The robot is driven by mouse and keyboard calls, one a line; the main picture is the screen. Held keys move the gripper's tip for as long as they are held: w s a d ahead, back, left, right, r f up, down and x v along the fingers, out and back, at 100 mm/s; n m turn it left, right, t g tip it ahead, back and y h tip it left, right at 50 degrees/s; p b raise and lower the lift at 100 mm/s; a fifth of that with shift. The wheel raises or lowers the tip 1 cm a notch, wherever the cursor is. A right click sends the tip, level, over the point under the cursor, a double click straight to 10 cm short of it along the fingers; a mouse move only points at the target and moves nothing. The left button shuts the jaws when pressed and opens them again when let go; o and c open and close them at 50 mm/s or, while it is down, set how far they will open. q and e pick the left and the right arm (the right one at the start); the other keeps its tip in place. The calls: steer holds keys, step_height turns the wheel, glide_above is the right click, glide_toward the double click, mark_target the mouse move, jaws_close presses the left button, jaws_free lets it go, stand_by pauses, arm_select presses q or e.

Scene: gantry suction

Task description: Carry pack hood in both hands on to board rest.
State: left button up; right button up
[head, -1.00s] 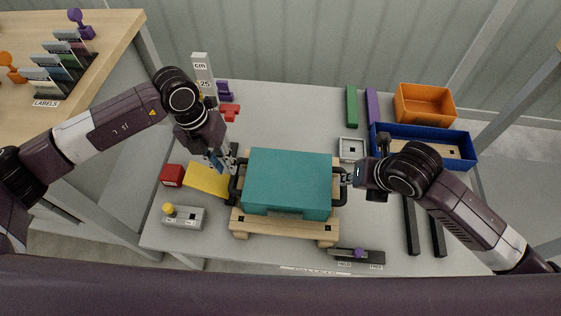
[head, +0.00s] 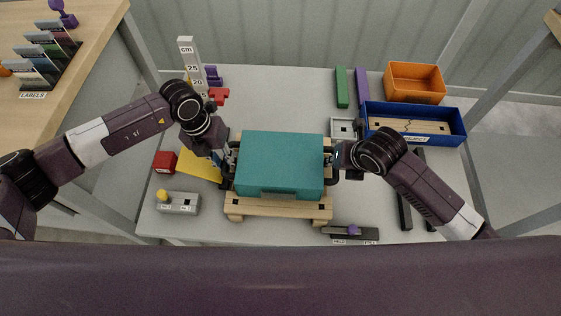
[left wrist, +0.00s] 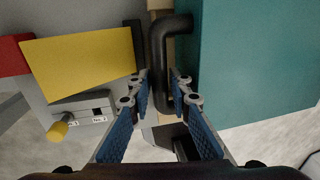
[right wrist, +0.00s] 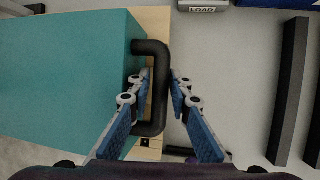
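The pack hood (head: 280,160) is a teal box with a black handle on each side. It sits level on a pale wooden base (head: 275,210). My left gripper (left wrist: 162,80) has its fingers either side of the left handle (left wrist: 165,60), with narrow gaps showing. My right gripper (right wrist: 158,80) likewise has its fingers either side of the right handle (right wrist: 157,85). Both look open, not squeezed on the handles. Which item is the board rest I cannot tell for certain; the wooden base lies under the hood.
A yellow plate (head: 200,165), a red block (head: 164,161) and a grey switch box (head: 180,204) are left of the hood. A blue tray (head: 455,138), an orange bin (head: 415,84) and dark bars (head: 404,212) are to the right. The table behind the hood is mostly clear.

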arm_select(q)
steer(key=shift+f, duration=0.25)
arm_select(e)
steer(key=shift+w+f, duration=0.1)
steer(key=shift+f, duration=0.15)
arm_select(q)
jaws_close()
arm_select(e)
jaws_close()
arm_select(q)
steer(key=shift+r, duration=0.1)
arm_select(e)
steer(key=shift+r, duration=0.1)
